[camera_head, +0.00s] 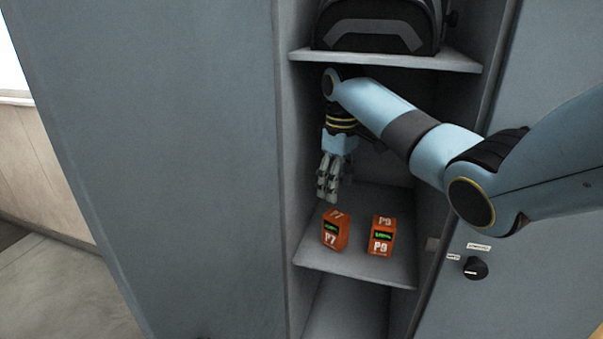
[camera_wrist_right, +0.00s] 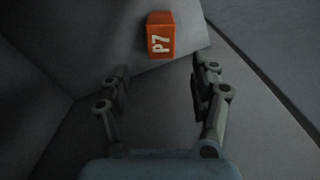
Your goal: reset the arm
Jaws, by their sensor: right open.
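My right arm (camera_head: 395,115) reaches from the right into an open locker bay. My right gripper (camera_head: 328,188) hangs fingers down over the middle shelf, above and slightly behind the orange P7 block (camera_head: 336,230). In the right wrist view the gripper (camera_wrist_right: 160,90) is open, with nothing between its fingers. The P7 block also shows in that view (camera_wrist_right: 161,36), ahead of the fingertips and apart from them. An orange P9 block (camera_head: 381,235) stands to the right of P7 on the same shelf. My left gripper is not in view.
The middle shelf (camera_head: 352,262) has side walls close on both sides. An upper shelf (camera_head: 400,60) holds a black and grey bag (camera_head: 375,25) above my arm. A black knob (camera_head: 475,268) with labels is on the right panel.

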